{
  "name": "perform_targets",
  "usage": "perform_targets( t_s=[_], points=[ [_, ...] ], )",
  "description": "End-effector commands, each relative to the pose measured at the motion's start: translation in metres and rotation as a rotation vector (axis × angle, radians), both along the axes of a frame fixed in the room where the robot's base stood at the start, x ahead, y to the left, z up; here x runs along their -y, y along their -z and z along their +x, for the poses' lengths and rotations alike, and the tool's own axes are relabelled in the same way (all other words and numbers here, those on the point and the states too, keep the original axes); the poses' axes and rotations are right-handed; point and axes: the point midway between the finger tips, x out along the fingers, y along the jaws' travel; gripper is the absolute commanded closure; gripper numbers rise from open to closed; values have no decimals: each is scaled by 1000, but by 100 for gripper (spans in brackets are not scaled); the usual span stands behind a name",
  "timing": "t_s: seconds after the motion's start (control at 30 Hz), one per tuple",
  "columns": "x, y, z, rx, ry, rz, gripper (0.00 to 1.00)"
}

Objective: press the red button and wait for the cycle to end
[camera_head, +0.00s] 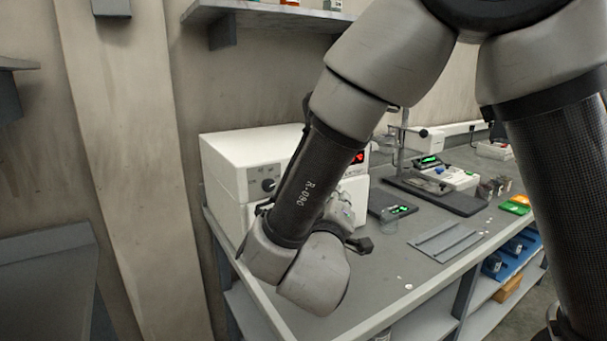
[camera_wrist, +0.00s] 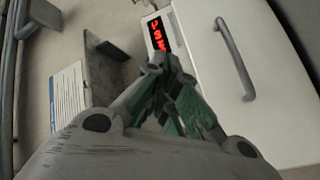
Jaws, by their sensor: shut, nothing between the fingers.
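The white machine (camera_head: 225,155) stands on the grey bench, with a dark knob on its front. Its red lit display (camera_head: 358,157) shows just past my forearm, which covers much of the front. The display also shows in the wrist view (camera_wrist: 157,35), close beyond my fingertips. My gripper (camera_wrist: 158,64) is shut and empty, pointing toward the panel around the display. I cannot tell whether the fingertips touch it. No red button can be made out; my arm and fingers hide part of the front.
The bench (camera_head: 385,275) holds a small black device with green digits (camera_head: 399,210), a grey tray (camera_head: 447,242) and a balance-like instrument (camera_head: 447,177). A wall shelf (camera_head: 265,12) hangs above. In the wrist view, a white door with a handle (camera_wrist: 236,60) is at right.

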Motion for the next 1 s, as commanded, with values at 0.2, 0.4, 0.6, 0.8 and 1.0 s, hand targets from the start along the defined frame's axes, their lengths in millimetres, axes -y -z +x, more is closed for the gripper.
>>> perform_targets(
  t_s=[0.2, 0.4, 0.6, 0.8, 1.0],
  points=[
    [-6, 0, 9, 0, 0, 2, 100],
    [-20, 0, 31, 0, 1, 3, 100],
    [-35, 0, 54, 0, 1, 3, 100],
    [-46, 0, 69, 1, 0, 3, 100],
    [-49, 0, 74, 0, -1, 2, 100]
  ],
)
